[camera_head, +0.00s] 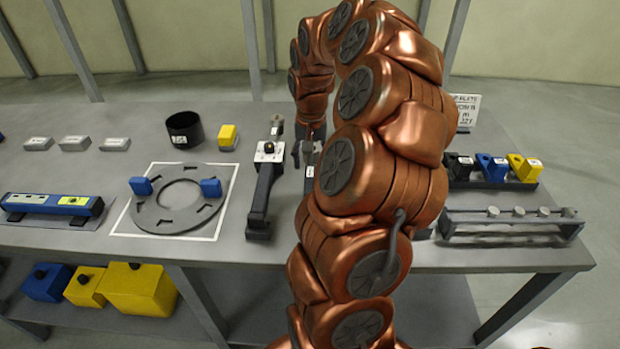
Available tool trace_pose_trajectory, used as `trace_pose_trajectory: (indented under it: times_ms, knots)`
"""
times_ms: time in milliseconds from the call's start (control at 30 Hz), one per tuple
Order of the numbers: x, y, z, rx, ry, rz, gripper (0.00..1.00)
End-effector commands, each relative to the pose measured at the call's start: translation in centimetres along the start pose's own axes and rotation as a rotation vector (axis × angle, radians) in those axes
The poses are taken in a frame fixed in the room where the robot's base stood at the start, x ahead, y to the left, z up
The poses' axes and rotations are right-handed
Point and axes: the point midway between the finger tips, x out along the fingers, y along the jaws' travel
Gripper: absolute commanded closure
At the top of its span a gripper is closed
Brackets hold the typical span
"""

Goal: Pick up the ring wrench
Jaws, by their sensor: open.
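My gripper (309,150) points down over the table just right of the dark clamp-like fixture, partly covered by my own copper arm. Its dark fingers are apart. A narrow grey piece with a small white tag (309,172) shows just below the fingers; it may be part of the ring wrench, but most of it is hidden behind my arm. I cannot tell whether the fingers touch it. No other clear ring wrench shows.
The dark fixture (261,195) stands close left of my gripper. Further left are a slotted grey ring plate (165,212) with blue blocks, a black cup (184,130) and a yellow block (228,137). Right of my arm are coloured blocks (491,168) and a grey rack (510,228).

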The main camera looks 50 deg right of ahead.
Motion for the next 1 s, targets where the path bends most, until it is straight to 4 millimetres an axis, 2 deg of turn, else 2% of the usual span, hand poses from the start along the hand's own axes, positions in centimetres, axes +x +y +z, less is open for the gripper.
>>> trace_pose_trajectory:
  times_ms: [233, 533, 767, 1000]
  knots:
    - [1.2, -0.1, 0.2, 0.0, 0.001, -0.001, 0.42]
    - [4.8, -0.2, 0.4, 0.001, 0.0, -0.002, 0.42]
    - [5.2, -0.2, 0.3, 0.001, 0.003, -0.003, 0.42]
    - [5.1, -0.2, 0.3, 0.0, 0.003, -0.002, 0.65]
